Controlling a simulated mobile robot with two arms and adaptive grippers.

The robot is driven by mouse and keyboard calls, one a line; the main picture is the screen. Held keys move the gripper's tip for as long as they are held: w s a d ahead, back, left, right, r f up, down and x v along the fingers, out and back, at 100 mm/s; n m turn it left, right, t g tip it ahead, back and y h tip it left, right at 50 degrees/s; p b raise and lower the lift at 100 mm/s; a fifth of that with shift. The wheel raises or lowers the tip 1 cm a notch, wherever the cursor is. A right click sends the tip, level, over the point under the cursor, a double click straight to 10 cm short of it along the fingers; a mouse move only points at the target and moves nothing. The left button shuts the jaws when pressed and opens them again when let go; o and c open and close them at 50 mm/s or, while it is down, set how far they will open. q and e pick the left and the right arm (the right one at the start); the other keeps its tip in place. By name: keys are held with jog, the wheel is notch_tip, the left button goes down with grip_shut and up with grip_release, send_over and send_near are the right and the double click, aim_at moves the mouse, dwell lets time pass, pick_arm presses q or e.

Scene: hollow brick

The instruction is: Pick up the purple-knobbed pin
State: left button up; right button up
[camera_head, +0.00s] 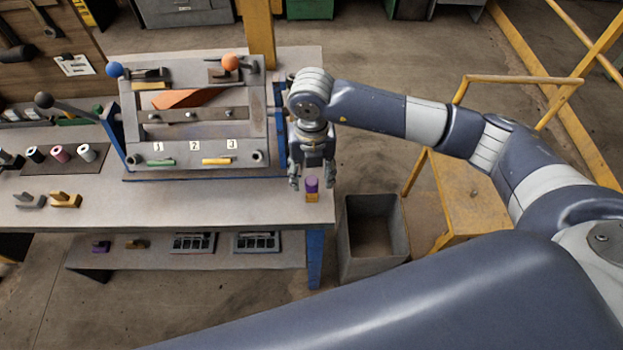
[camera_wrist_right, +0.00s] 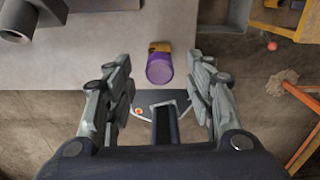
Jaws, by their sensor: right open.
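The purple-knobbed pin (camera_head: 312,185) stands near the right front corner of the workbench, its purple knob above a yellow-orange base. My right gripper (camera_head: 312,186) is open and empty just above and behind it in the head view. In the right wrist view the purple knob (camera_wrist_right: 159,69) shows beyond the open fingers, centred between them. The open fingers of the right gripper (camera_wrist_right: 160,95) are apart from the pin and touch nothing that I can see. My left gripper is not in view.
A fixture panel (camera_head: 190,115) with numbered slots stands on the bench (camera_head: 160,205), left of my right gripper. A grey open bin (camera_head: 372,240) stands on the floor right of the bench. A yellow step frame (camera_head: 465,195) is farther right. The bench front is mostly clear.

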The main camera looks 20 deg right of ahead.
jog(key=shift+f, duration=1.15)
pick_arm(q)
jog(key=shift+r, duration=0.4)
pick_arm(e)
grip_shut()
